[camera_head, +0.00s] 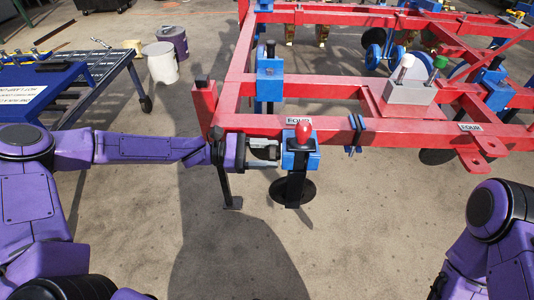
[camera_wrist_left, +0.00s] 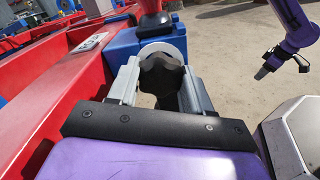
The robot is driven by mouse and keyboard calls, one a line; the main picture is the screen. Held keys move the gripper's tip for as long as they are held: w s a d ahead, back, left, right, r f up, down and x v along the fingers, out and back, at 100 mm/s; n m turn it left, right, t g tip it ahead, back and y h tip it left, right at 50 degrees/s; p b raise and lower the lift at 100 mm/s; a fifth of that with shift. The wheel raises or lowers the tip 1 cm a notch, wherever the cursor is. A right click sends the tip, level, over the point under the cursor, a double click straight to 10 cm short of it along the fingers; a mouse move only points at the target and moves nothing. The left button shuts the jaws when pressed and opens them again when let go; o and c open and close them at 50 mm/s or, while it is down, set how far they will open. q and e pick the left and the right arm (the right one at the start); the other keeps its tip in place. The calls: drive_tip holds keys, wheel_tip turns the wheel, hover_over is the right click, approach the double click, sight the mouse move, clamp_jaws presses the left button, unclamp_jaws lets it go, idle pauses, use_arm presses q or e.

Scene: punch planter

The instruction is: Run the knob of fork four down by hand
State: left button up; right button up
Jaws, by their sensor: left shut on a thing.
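My left gripper (camera_head: 277,153) reaches in from the left side of the block. In the left wrist view its grey fingers are shut on a black lobed knob (camera_wrist_left: 160,72), in front of a pale round disc (camera_wrist_left: 165,46). My right gripper (camera_wrist_left: 268,68) shows small and dark, away from the fork.
The red planter frame (camera_head: 400,120) fills the upper right, with a grey block (camera_head: 408,91) carrying white- and green-topped handles. A blue table (camera_head: 40,82) stands at left, with white (camera_head: 161,65) and purple (camera_head: 174,43) buckets beyond. The near concrete floor is clear.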

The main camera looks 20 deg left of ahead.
use_arm(q)
drive_tip(key=o, duration=1)
drive_tip(key=shift+r, duration=0.1)
drive_tip(key=shift+o, duration=0.2)
drive_tip(key=p+v, duration=0.3)
drive_tip(key=v, duration=0.7)
drive_tip(key=shift+a, duration=0.3)
drive_tip(key=p+v, duration=0.2)
drive_tip(key=v, duration=0.8)
drive_tip(key=shift+a, duration=0.3)
